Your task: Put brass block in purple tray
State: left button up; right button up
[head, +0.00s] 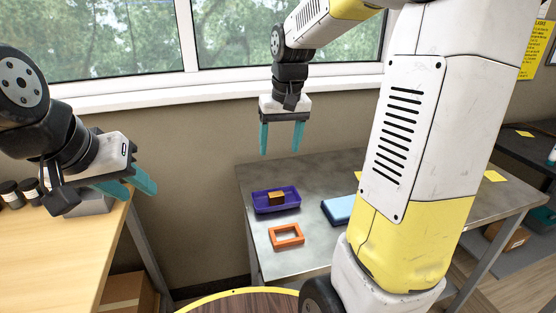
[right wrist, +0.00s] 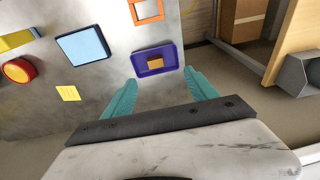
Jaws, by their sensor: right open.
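The brass block (head: 277,198) lies inside the purple tray (head: 259,208) on the grey metal table. The block (right wrist: 155,63) and the tray (right wrist: 141,71) also show in the right wrist view, with the tray's rim all around the block. My right gripper (head: 282,152) hangs above the table's back edge, pointing down. It is open and empty, with clear space between it and the block. My left gripper (head: 140,186) is over the wooden table at the left, its teal fingers apart with nothing seen between them.
An orange frame (head: 287,237) lies in front of the tray, and a blue box (head: 338,209) lies to its right. The wrist view shows a red and yellow round thing (right wrist: 18,70). The wooden table (head: 70,245) is at left, with dark jars (head: 12,195). A window is behind.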

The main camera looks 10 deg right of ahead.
jog(key=s+r+t, duration=0.2)
jog(key=s, duration=0.6)
jog(key=s+a+r+t+y, duration=0.1)
jog(key=s+t, duration=0.1)
jog(key=s, duration=0.7)
jog(key=shift+a+r, duration=0.3)
jog(key=shift+r, duration=0.1)
jog(key=shift+s, duration=0.1)
